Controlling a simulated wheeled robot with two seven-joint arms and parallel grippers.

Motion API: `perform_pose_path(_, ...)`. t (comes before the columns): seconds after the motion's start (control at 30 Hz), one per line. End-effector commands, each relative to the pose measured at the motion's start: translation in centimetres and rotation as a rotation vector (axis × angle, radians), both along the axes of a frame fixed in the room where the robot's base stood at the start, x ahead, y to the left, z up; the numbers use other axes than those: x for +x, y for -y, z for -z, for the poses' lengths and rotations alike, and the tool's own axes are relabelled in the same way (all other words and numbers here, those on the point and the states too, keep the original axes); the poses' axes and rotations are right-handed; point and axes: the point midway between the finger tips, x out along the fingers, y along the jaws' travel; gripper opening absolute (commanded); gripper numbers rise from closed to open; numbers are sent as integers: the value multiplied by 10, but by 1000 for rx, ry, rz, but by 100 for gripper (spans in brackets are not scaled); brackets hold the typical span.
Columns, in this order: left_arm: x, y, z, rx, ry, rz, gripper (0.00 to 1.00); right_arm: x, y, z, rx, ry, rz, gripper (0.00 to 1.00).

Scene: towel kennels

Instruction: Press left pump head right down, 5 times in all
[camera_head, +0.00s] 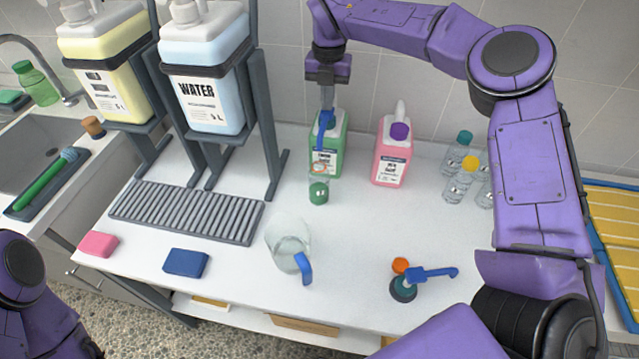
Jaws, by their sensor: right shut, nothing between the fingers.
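A green bottle (332,150) stands at the back of the counter with a blue pump head (323,128) on it, its spout pointing toward the front. My right gripper (327,105) is shut and empty, pointing down directly over this pump head; its fingertips look to be at the head's top, but I cannot tell whether they touch. A small clear bottle (318,190) with green content stands under the spout.
A pink bottle (393,150) with a purple cap stands right of the green one. Several clear bottles (455,170) stand farther right. A clear jug (288,245), an orange cap (400,265), a blue sponge (186,263) and a drain grate (185,215) occupy the front and left.

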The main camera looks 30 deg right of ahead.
Motion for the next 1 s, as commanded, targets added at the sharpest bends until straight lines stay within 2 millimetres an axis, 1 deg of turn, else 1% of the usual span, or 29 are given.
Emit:
perform_pose_path(0.07, 0, 0, -2, 0, 0, 0, 63, -1, 0, 0, 0, -5, 0, 0)
perform_pose_path(0.17, 0, 0, -7, 0, 0, 0, 63, -1, 0, -6, -1, -4, -1, 0)
perform_pose_path(0.7, 0, 0, -39, 0, 0, 0, 63, 0, 0, -47, 0, -2, -1, 0)
perform_pose_path(0.8, 0, 0, -40, 0, 0, 0, 63, 0, 0, -49, 0, -2, 0, 0)
perform_pose_path(1.0, 0, 0, -39, 0, 0, 0, 63, 0, 0, -48, 0, -1, -1, 0)
